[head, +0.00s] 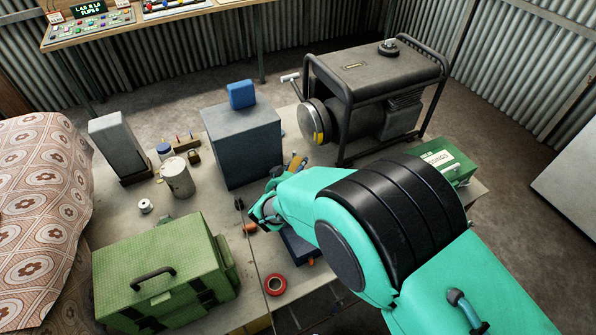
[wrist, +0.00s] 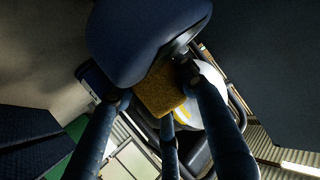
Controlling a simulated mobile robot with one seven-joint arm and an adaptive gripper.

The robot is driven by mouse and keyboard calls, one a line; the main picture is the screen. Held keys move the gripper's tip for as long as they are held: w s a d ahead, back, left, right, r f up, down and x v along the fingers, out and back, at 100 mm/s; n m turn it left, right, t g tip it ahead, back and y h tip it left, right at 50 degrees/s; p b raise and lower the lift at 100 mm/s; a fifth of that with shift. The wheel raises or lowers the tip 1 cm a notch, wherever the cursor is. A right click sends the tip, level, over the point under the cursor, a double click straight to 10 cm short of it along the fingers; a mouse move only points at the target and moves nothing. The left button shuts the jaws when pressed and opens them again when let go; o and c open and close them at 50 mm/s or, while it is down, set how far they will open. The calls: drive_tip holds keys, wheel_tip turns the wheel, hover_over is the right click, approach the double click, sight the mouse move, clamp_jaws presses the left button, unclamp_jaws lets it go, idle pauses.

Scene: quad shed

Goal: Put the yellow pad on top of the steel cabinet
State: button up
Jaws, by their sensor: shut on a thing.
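The yellow pad (wrist: 160,90) is in the middle of the wrist view, held between the dark blue fingers of my gripper (wrist: 158,102). In the head view only a yellow sliver of it (head: 296,163) shows at the tips of my gripper (head: 290,167); my arm hides part of the gripper. The gripper is shut on the pad. A blue-grey box, which I take for the steel cabinet (head: 241,145), stands on the bench just left of and beyond the gripper. A blue pad (head: 241,94) rests on its top, towards the back. The gripper is apart from the cabinet.
A generator (head: 375,95) stands right of the cabinet; its round flywheel also shows in the wrist view. A green toolbox (head: 165,270), a can (head: 178,177), a grey upright case (head: 118,148) and red tape (head: 275,284) share the bench. The cabinet's front top is clear.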

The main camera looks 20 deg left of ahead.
wheel_tip(320, 180, up, 8)
drive_tip(key=shift+r+p, duration=0.15)
drive_tip(key=shift+p, duration=1)
drive_tip(key=shift+w+d+r, duration=0.15)
drive_tip(key=shift+d+r, duration=0.25)
drive_tip(key=shift+r, duration=0.05)
drive_tip(key=w+d+r+p, duration=0.3)
drive_tip(key=d+r+p, duration=0.65)
drive_tip(key=d, duration=0.65)
drive_tip(key=w+d+f+m+h+b, duration=0.1)
drive_tip(key=w+d+b, duration=0.1)
drive_tip(key=d, duration=0.9)
drive_tip(key=w+d+f+m+h+b, duration=0.1)
drive_tip(key=w+d+b, duration=0.2)
drive_tip(key=d, duration=0.8)
drive_tip(key=w+d+f+m+h+b, duration=0.1)
drive_tip(key=d+b, duration=0.3)
drive_tip(key=d, duration=0.7)
drive_tip(key=shift+w+d+g+h, duration=0.3)
drive_tip(key=shift+w+g+h, duration=0.15)
drive_tip(key=shift+w, duration=0.2)
